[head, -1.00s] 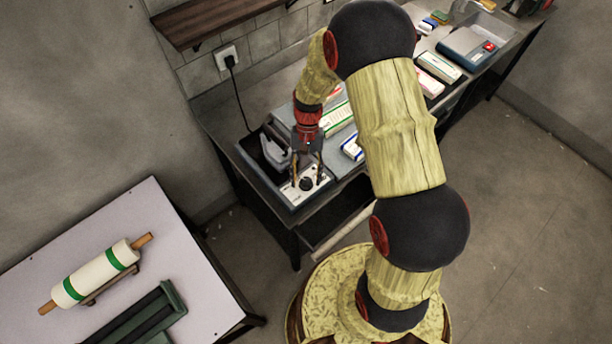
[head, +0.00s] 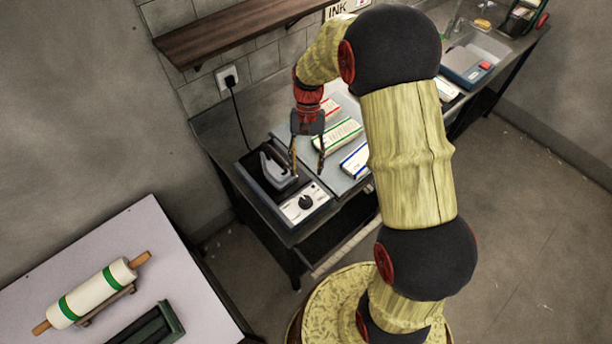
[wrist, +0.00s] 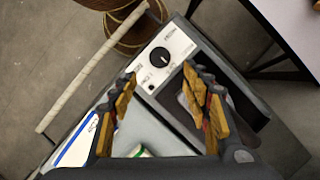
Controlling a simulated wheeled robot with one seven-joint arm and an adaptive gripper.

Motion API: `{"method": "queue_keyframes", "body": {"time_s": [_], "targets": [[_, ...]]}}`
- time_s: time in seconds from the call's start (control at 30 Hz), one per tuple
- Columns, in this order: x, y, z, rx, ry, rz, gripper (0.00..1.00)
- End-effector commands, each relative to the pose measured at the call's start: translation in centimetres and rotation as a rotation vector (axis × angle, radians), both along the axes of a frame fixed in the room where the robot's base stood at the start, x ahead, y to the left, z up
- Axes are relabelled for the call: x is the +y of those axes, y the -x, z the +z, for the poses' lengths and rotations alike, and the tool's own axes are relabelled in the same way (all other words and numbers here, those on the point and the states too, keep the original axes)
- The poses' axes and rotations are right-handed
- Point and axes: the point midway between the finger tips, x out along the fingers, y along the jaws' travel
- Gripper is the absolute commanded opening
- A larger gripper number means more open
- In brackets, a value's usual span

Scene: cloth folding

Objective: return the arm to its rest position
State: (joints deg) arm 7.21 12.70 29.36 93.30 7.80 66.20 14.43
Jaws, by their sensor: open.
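My gripper (head: 307,160) hangs at the end of my arm, above the workbench between the grey device and the folded cloths in the head view. Its fingers are apart and nothing is between them. The wrist view also shows the gripper (wrist: 165,105) with its two fingers spread. The grey device (head: 275,185) has a dark tray with a handle-like part and a white panel with a black knob (wrist: 159,57). My gripper is not seen touching anything.
Folded cloths with green (head: 338,135) and blue (head: 356,160) stripes lie on the bench. A wooden shelf (head: 235,30) juts from the wall behind. A pale table (head: 150,235) at lower left carries a white roll (head: 95,290) with green bands. The floor at right is clear.

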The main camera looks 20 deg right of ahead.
Motion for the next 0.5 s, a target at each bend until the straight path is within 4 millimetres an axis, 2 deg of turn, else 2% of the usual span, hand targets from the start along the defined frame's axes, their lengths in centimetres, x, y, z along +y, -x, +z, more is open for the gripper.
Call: {"method": "queue_keyframes", "body": {"time_s": [0.13, 0.5], "targets": [[-0.11, -0.16, 0.58, 0.001, 0.000, 0.000, 0.48], [-0.10, -0.19, 0.60, 0.001, 0.000, 0.000, 0.48]]}}
